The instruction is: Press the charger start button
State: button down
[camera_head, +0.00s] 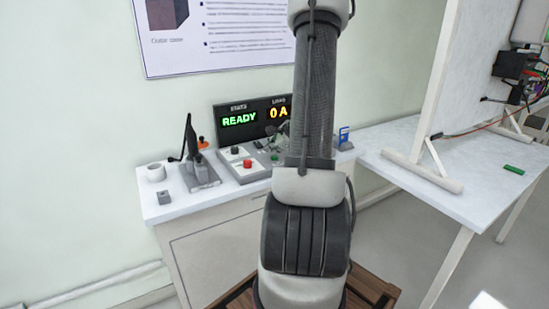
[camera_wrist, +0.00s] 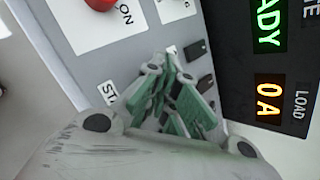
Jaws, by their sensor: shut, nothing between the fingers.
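The grey charger panel (camera_head: 240,166) lies on the white bench, below a dark display (camera_head: 252,118) reading READY and 0 A. In the wrist view the panel (camera_wrist: 88,62) carries a partly covered label (camera_wrist: 108,92) whose visible letters read "STA". The start button itself cannot be made out there; my gripper covers the area beside the label. My gripper (camera_wrist: 175,85) is shut and empty, its fingers over the panel between the label and the dark switches. I cannot tell whether it touches the panel. In the head view my arm hides much of the panel's right side.
A red knob (camera_wrist: 100,4) on a white plate marked ON is close by. The display (camera_wrist: 262,70) stands near the fingers at the right. A second table (camera_head: 420,170) is at right.

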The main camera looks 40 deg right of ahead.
aim_at(272, 157)
jog(key=shift+f, duration=0.45)
dwell(0.6)
jog(key=shift+r, duration=0.9)
jog(key=shift+r, duration=0.1)
jog(key=shift+r, duration=2.4)
